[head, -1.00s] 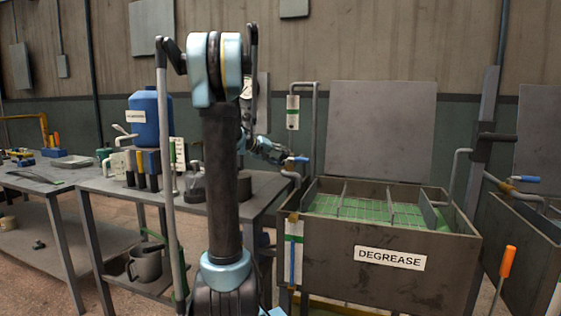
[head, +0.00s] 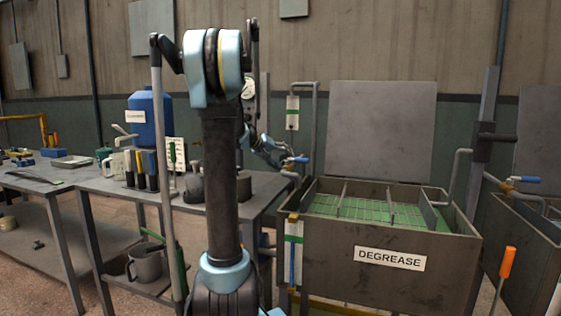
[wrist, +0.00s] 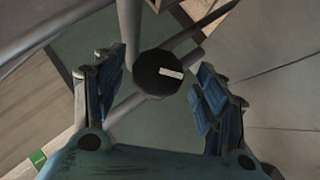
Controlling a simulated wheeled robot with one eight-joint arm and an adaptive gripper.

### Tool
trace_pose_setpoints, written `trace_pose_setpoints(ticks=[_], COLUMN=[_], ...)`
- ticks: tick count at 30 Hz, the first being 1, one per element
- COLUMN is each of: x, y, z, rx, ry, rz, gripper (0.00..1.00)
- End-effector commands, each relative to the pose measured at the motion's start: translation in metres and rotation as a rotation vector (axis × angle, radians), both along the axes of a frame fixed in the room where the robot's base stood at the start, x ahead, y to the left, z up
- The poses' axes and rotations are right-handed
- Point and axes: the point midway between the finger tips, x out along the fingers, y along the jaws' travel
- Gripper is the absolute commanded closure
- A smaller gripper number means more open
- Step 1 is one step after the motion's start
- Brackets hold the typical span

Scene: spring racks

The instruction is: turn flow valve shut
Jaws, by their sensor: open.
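A round dark knob (wrist: 158,76), likely the flow valve, sits on grey pipework in the wrist view. A short white mark on its face lies nearly level, tilted slightly down to the right. My gripper (wrist: 157,68) is open, with one blue finger on each side of the knob. Gaps show between the fingers and the knob, and I cannot tell the depth between them. In the head view my gripper (head: 270,152) is small, behind my arm, close to the pipe left of the DEGREASE tank. The knob cannot be made out there.
The DEGREASE tank (head: 340,245) stands right of my arm, with a blue-handled lever (head: 297,160) at its left pipe. A workbench (head: 150,192) with a blue jug (head: 151,118) is left. Another blue lever (head: 526,179) is far right. A thin pipe rises behind the tank.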

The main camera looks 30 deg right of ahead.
Motion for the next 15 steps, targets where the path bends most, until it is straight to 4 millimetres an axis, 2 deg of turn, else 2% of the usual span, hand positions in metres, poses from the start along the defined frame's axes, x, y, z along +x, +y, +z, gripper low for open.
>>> trace_pose_setpoints(ticks=[7,15], x=[-0.001,-0.005], y=[0.015,0.059], z=[0.009,0.035], rx=[-0.001,0.000], ry=[0.001,0.001], rz=[0.002,0.005], gripper=[0.34,0.34])
